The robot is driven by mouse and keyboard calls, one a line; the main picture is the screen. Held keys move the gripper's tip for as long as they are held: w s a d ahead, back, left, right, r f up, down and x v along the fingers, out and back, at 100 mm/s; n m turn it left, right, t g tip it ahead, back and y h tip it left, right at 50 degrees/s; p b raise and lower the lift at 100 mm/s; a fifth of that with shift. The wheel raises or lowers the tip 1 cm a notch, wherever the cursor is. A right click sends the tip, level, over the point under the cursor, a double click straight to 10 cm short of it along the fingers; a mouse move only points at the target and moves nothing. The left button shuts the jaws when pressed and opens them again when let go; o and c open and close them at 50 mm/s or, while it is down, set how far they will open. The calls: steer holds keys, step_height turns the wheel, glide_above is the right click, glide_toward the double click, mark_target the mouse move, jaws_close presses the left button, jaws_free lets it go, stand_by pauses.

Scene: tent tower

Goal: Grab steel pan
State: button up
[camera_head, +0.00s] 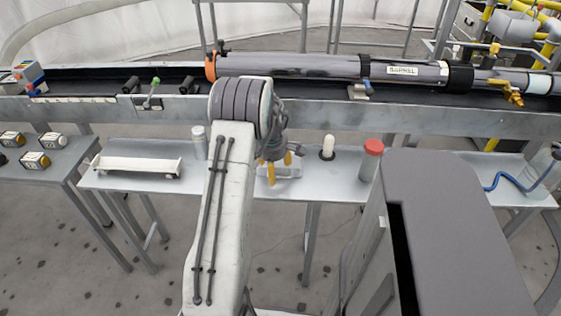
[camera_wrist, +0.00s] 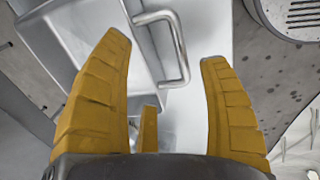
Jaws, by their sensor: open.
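A grey metal pan (camera_wrist: 85,40) with raised walls fills the upper left of the wrist view, partly hidden by my left finger. Its U-shaped handle (camera_wrist: 181,62) shows between my two yellow fingers. My gripper (camera_wrist: 168,50) is open, and nothing is clamped in it. In the head view, my gripper (camera_head: 278,167) is low over the grey table, with a pale object (camera_head: 288,173) just below it, largely hidden by the fingers and arm. I cannot tell whether the fingers touch the handle.
A white tray-like piece (camera_head: 137,167) lies on the table to the left. A clear jar (camera_head: 199,142), a white-capped item (camera_head: 327,148) and a red-lidded jar (camera_head: 371,160) stand nearby. A rail with a long grey tube (camera_head: 300,66) runs behind. A blue cable (camera_head: 505,178) lies right.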

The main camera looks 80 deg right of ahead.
steer(key=shift+d+f, duration=0.15)
steer(key=shift+f, duration=0.7)
steer(key=c, duration=1.1)
